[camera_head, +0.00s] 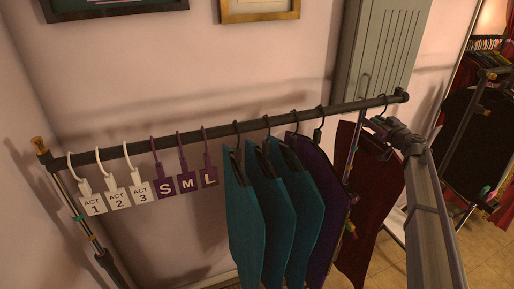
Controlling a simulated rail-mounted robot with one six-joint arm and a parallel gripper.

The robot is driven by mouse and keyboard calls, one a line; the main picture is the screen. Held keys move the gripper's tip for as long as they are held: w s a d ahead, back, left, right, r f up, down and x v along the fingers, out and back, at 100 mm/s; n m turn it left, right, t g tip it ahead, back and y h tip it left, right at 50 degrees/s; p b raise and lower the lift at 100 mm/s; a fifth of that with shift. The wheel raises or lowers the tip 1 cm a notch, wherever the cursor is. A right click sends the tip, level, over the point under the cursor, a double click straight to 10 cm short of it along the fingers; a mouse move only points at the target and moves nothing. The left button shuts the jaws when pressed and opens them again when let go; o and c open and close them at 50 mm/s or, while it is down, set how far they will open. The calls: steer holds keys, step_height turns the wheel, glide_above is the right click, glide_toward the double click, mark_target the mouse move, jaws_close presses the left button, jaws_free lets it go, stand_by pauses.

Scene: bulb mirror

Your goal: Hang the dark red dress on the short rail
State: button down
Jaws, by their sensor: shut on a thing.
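The dark red dress (366,205) hangs at the right, below the right end of a dark rail (240,127). A dark hanger hook (384,99) shows above it, close to the rail near its end; I cannot tell whether it rests on the rail. My gripper (379,123) is at the top of the dress, just under the hook, shut on its hanger. My arm comes in from the lower right and the fingertips are partly hidden. I cannot tell whether this rail is the short one.
Several teal garments (268,215) and a purple one (322,190) hang left of the dress. White ACT tags (117,198) and purple size tags (187,182) hang further left. A grey locker (378,50) stands behind. Dark clothes (478,130) show at the far right.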

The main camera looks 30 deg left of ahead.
steer(key=c, duration=0.9)
jaws_free()
steer(key=shift+c, duration=0.2)
steer(key=shift+v, duration=3.5)
steer(key=shift+w+d+f, duration=0.1)
steer(key=shift+f, duration=0.15)
